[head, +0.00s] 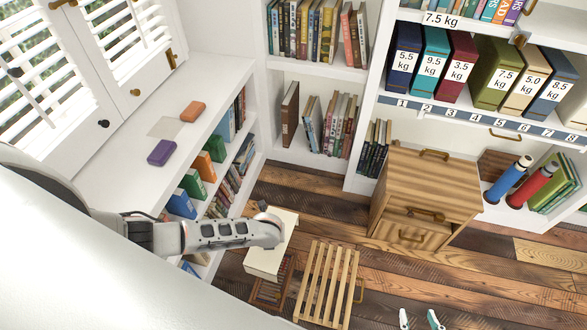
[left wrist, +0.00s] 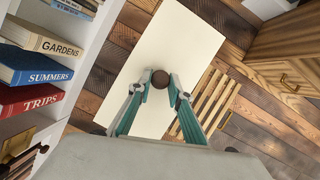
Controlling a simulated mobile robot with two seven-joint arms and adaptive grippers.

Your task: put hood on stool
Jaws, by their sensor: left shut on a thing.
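The hood is a cream, box-like cover (head: 284,228) with a small dark brown knob (left wrist: 160,79) on top. Its cream top (left wrist: 180,45) fills the middle of the left wrist view. My left gripper (left wrist: 161,77) is shut on the knob, with a teal finger on each side. In the head view my left forearm hides part of the hood. The stool (head: 328,283) is low, with wooden slats, just right of the hood; it also shows in the left wrist view (left wrist: 208,104). My right gripper (head: 420,321) is at the bottom edge, fingertips apart and empty.
A wooden case with books (head: 270,290) shows below the hood; I cannot tell whether they touch. A wooden drawer cabinet (head: 425,195) stands behind the stool. A white bookshelf (head: 205,120) runs along the left. Plank floor (head: 390,285) is clear right of the stool.

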